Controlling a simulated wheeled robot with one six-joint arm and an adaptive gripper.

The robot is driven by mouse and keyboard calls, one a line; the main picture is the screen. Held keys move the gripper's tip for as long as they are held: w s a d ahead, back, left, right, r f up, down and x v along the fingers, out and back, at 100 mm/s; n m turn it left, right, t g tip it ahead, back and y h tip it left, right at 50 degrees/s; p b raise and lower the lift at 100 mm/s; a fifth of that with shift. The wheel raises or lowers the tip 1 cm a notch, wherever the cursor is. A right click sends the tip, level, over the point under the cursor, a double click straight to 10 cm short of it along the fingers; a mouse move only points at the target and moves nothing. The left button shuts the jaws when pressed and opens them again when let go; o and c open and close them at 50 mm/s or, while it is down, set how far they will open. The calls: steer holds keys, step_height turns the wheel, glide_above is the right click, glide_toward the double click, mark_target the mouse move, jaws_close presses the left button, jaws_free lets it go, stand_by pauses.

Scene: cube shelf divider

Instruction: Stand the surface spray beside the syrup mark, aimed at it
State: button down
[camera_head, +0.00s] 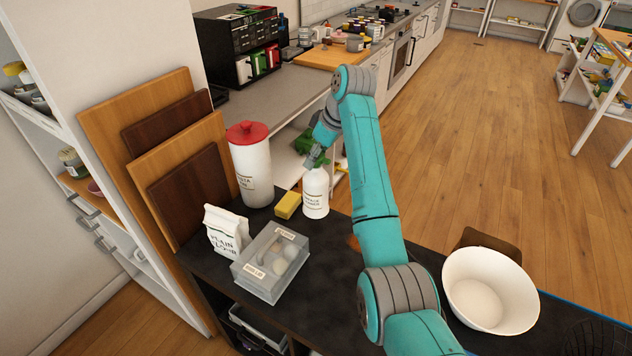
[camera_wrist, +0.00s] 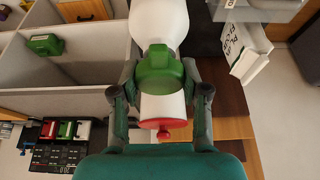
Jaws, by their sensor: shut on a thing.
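The surface spray (camera_head: 315,197) is a white bottle with a printed label, upright at the far edge of the dark counter in the head view. In the wrist view its white body (camera_wrist: 160,22) and green head (camera_wrist: 160,72) show. My gripper (camera_wrist: 160,88) is shut on the green head, one finger on each side. In the head view my gripper (camera_head: 316,161) is just above the bottle. I cannot tell whether the base touches the counter. A small brown patch (camera_head: 353,242), perhaps the syrup mark, shows beside my arm, which hides part of it.
A yellow sponge (camera_head: 288,205) lies just left of the bottle. A red-lidded pasta jar (camera_head: 251,170), flour bag (camera_head: 226,232) and clear egg box (camera_head: 270,264) stand further left. A white bowl (camera_head: 490,290) is at right. Some dark counter between box and arm is clear.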

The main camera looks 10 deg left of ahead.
mark_target(316, 174)
steer(key=shift+f, duration=3.1)
steer(key=c, duration=0.6)
jaws_free()
steer(key=shift+f, duration=0.1)
steer(key=v, duration=1.2)
steer(key=shift+a, duration=0.1)
steer(key=shift+w, duration=0.1)
